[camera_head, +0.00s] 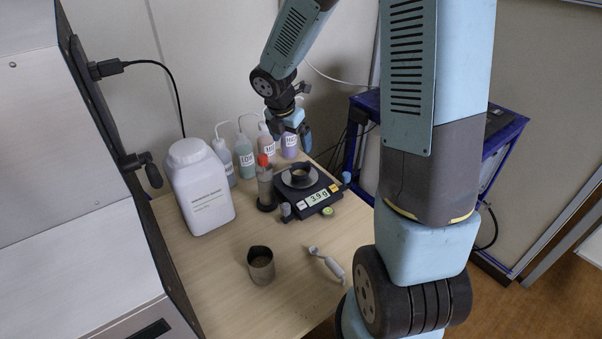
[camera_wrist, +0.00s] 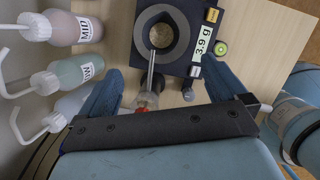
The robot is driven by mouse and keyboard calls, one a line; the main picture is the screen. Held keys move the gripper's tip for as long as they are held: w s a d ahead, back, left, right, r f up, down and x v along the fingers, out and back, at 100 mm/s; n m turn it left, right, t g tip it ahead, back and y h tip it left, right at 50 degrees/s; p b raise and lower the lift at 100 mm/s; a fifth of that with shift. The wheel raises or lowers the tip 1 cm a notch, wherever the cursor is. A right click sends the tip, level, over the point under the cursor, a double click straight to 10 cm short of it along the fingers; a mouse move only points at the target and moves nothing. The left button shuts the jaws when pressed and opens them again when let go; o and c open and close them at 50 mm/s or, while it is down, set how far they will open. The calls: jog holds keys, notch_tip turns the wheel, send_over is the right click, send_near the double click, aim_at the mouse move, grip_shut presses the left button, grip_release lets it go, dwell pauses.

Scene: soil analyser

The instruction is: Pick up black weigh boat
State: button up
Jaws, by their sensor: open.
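The black weigh boat (camera_head: 300,174) sits on the round pan of a dark scale (camera_head: 318,199) that reads 3.9 g. In the wrist view the weigh boat (camera_wrist: 161,17) shows as a dark ring at the top, on the scale (camera_wrist: 203,15). My gripper (camera_head: 291,133) is open and empty, above and behind the scale in the head view. In the wrist view its two fingers (camera_wrist: 165,88) are spread apart, with the weigh boat beyond their tips and not touched.
Several wash bottles (camera_head: 245,155) line the back, beside a large white container (camera_head: 201,185). The front left tabletop is clear.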

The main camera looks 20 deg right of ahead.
aim_at(301, 173)
jog(key=x, duration=1.4)
jog(key=shift+c, duration=0.5)
jog(key=c, duration=0.8)
jog(key=shift+d+r, duration=0.1)
